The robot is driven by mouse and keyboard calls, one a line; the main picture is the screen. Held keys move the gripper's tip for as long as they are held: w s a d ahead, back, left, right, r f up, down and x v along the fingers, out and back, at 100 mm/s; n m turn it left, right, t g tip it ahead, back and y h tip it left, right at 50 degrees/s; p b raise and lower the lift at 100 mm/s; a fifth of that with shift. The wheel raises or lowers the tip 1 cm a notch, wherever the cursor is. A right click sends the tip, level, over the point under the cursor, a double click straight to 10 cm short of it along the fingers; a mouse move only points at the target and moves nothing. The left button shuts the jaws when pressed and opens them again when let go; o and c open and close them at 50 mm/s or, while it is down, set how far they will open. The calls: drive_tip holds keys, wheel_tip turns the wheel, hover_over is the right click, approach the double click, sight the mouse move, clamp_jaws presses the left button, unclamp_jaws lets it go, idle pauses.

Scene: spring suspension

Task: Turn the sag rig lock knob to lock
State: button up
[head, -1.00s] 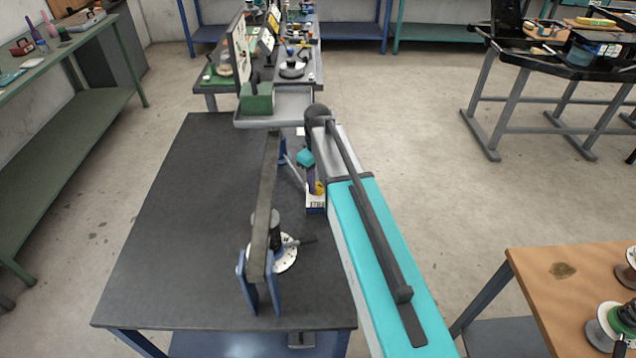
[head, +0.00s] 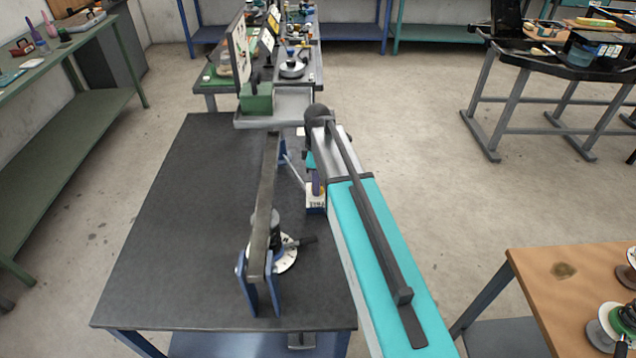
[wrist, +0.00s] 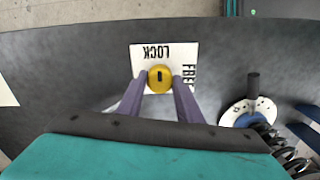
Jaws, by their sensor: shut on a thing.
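The yellow lock knob (wrist: 160,84) sits on a white plate (wrist: 138,58) in the wrist view. A dark bar on the knob stands upright in the picture, in line with the word LOCK. My gripper (wrist: 159,82) has its two purple fingers against either side of the knob and is shut on it. In the head view the gripper (head: 316,186) stands over the plate (head: 315,205), and the knob is mostly hidden.
The dark bench (head: 170,230) is clear on its left side. A long grey beam (head: 263,205) on blue brackets runs left of my arm. A white dial (head: 285,255) stands beside it, also in the wrist view, near a black coil spring (wrist: 285,150).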

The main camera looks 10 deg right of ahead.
drive_tip(key=o, duration=1)
drive_tip(key=shift+o, duration=0.2)
drive_tip(key=shift+r, duration=0.1)
wheel_tip(320, 180, up, 14)
drive_tip(key=b, duration=0.2)
drive_tip(key=shift+b, duration=0.4)
drive_tip(key=shift+f, duration=0.2)
